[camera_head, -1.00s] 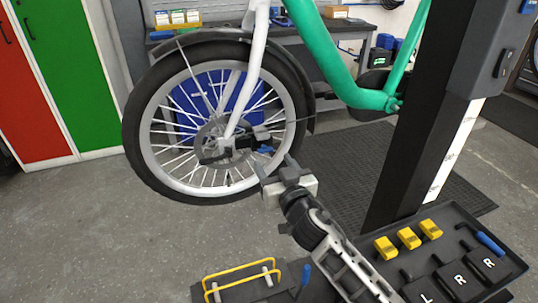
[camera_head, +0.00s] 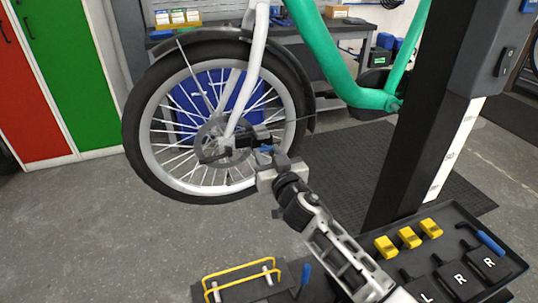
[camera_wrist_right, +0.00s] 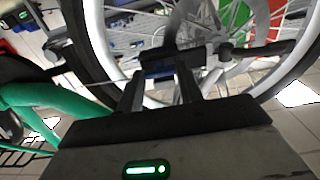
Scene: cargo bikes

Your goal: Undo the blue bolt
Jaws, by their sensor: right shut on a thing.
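The blue bolt (camera_head: 266,149) is at the hub of the bike's front wheel (camera_head: 160,176), beside a dark caliper-like part (camera_head: 254,139). My right gripper (camera_head: 272,154) reaches up from the lower right and meets the bolt, partly hiding it. In the right wrist view the blue bolt (camera_wrist_right: 158,71) sits between the two dark fingertips of my right gripper (camera_wrist_right: 160,80). The right gripper is shut on it. My left gripper is not in view.
A black tray (camera_head: 462,215) with yellow blocks (camera_head: 409,237) and a blue-handled tool (camera_head: 490,243) is at lower right. A yellow-railed holder (camera_head: 240,283) is at bottom centre. A dark column (camera_head: 420,140) stands right of the wheel. The floor at left is clear.

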